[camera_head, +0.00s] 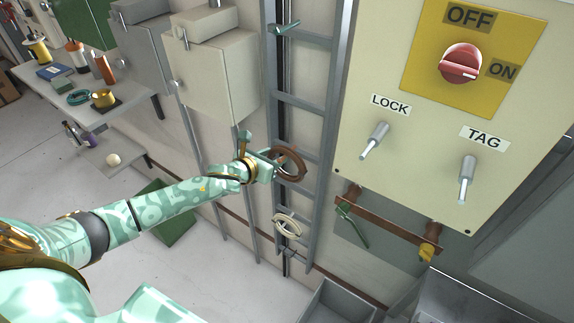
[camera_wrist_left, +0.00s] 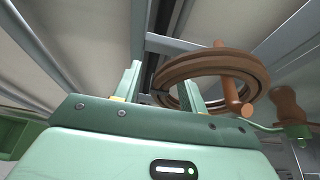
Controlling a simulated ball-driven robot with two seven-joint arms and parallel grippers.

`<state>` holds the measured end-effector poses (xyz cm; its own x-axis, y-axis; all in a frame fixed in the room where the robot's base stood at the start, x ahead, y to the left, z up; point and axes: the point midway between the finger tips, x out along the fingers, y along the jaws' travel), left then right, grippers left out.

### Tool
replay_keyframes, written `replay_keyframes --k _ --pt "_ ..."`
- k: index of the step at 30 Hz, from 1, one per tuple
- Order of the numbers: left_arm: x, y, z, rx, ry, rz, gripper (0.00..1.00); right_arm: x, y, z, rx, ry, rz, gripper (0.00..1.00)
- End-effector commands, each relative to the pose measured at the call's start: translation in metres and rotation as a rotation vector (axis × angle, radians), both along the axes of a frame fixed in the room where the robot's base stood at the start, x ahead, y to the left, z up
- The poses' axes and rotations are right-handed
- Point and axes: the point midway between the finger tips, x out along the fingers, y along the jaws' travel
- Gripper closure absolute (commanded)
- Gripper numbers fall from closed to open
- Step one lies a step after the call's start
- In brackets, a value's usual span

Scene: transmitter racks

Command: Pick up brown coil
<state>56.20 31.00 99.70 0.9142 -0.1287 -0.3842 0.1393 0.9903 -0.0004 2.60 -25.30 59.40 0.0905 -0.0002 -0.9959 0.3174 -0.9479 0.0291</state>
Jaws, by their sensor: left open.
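The brown coil (camera_head: 291,176) is a ring that hangs on the grey ladder-like rack in the head view. In the left wrist view the brown coil (camera_wrist_left: 216,56) hangs around a brown peg (camera_wrist_left: 231,85). My left gripper (camera_head: 271,162) is at the coil's left side. In the left wrist view the left gripper (camera_wrist_left: 160,88) is open, and the coil's left edge appears between its two fingers, with the right finger overlapping the ring. I cannot tell whether a finger touches it. My right gripper is not in view.
A cream coil (camera_head: 287,226) hangs lower on the rack (camera_head: 318,133). A brown bar (camera_head: 388,226) with pegs and a green hook is to the right, below a cream switch panel (camera_head: 400,170). A grey bin (camera_head: 340,304) stands below. Shelves (camera_head: 125,105) hold small items at left.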

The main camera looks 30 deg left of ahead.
Motion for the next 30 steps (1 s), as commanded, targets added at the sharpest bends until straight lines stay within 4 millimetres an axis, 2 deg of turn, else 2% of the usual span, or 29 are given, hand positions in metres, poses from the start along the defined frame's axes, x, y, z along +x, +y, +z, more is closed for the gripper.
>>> replay_keyframes --k 3,7,8,20,23,30 --pt "0.000 0.000 0.000 0.000 0.000 0.000 0.61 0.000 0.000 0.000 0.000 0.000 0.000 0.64" --pt "-0.001 0.000 0.000 0.000 0.000 0.000 0.97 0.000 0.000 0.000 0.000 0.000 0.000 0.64" --pt "-0.001 0.000 0.000 0.001 0.000 0.000 1.00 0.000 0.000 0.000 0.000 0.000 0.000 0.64" --pt "-0.002 0.001 0.005 0.002 -0.002 -0.001 1.00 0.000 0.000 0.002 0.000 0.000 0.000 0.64" --pt "-0.004 0.001 0.015 0.002 -0.004 -0.001 1.00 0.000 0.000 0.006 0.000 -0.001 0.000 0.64" --pt "-0.004 0.002 0.058 0.003 -0.006 -0.001 1.00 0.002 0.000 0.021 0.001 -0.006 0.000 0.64"
